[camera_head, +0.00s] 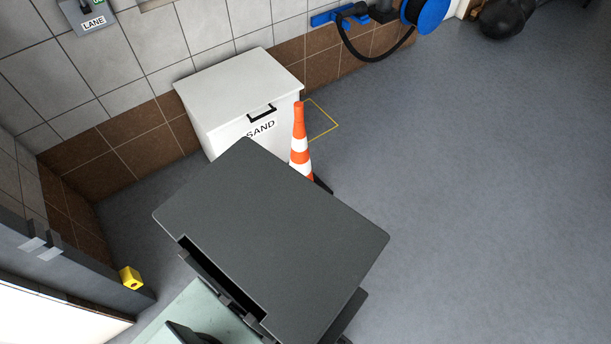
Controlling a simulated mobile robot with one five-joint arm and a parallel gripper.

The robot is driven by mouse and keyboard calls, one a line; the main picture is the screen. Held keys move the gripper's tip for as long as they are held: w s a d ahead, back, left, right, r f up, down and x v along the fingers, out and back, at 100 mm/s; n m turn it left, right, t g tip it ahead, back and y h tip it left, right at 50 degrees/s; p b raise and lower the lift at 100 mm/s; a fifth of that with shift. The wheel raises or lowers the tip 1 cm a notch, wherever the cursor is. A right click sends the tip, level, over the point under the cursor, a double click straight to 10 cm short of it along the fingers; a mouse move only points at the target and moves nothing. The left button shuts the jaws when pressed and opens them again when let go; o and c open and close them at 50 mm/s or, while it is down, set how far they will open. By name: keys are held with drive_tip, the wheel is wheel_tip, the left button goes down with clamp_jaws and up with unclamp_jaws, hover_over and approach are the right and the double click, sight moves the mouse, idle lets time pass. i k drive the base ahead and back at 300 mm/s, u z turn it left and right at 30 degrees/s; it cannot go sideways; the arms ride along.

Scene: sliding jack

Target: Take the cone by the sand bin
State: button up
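An orange and white striped cone (299,143) stands upright on the floor, just right of the sand bin's front. Its dark base is partly hidden behind a large dark grey panel. The sand bin (239,88) is a white box with a sloped lid, a black handle and a SAND label, set against the tiled wall. My gripper cannot be made out in this view.
The dark grey panel (272,236), maybe part of my body, fills the lower middle. A yellow block (131,277) sits at lower left. A blue hose reel (425,12) hangs at the top. Floor on the right is clear.

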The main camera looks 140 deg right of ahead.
sight(300, 159)
drive_tip(key=z, duration=2.35)
drive_tip(key=i, duration=0.1)
drive_tip(key=z, duration=2.7)
drive_tip(key=i, duration=1)
drive_tip(key=u, duration=3.5)
drive_tip(key=k, duration=0.4)
drive_tip(key=z, duration=0.05)
